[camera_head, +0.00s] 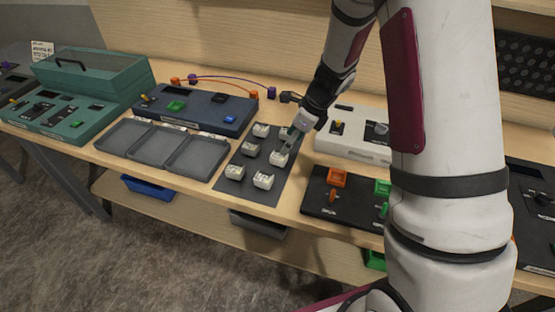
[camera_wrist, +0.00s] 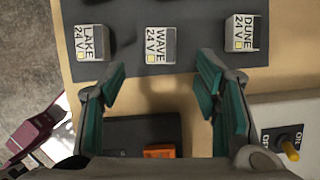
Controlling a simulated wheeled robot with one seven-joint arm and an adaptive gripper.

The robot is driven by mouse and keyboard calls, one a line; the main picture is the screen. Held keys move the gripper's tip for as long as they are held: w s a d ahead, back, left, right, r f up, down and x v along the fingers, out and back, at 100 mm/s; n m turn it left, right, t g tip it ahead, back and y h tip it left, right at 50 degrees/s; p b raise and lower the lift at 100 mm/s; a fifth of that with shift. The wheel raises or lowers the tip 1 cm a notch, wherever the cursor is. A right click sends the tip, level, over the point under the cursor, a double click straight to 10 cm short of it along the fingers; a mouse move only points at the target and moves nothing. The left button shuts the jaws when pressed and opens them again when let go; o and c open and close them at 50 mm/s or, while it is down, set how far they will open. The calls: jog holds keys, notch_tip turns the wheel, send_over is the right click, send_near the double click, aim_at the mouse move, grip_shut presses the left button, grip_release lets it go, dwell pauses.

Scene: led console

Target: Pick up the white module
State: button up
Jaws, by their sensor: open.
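Several small white modules stand on a dark grey mat (camera_head: 248,205) in the head view. One white module (camera_head: 278,158) is right by my gripper (camera_head: 289,143); others stand front left (camera_head: 234,172), at the front (camera_head: 263,180) and at the back (camera_head: 261,130). In the wrist view, three modules with white labels stand in a row: LAKE 24V (camera_wrist: 90,43), WAVE 24V (camera_wrist: 160,45) and DUNE 24V (camera_wrist: 240,36). My gripper (camera_wrist: 160,80) is open and empty, its green-padded fingers apart. WAVE lies beyond the gap between the fingertips. Which module is meant is unclear.
A grey three-compartment tray (camera_head: 163,146) lies left of the mat. A black console (camera_head: 318,205) with orange and green parts is at the right; a white console (camera_head: 345,150) stands behind it. A dark blue console (camera_head: 195,108) is at the back. My arm hides the right side.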

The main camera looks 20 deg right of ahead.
aim_at(280, 155)
jog(key=shift+p+x, duration=0.7)
jog(key=shift+x, duration=3.6)
jog(key=shift+w+a+r, duration=0.1)
jog(key=shift+w+a, duration=0.05)
jog(key=c, duration=1.3)
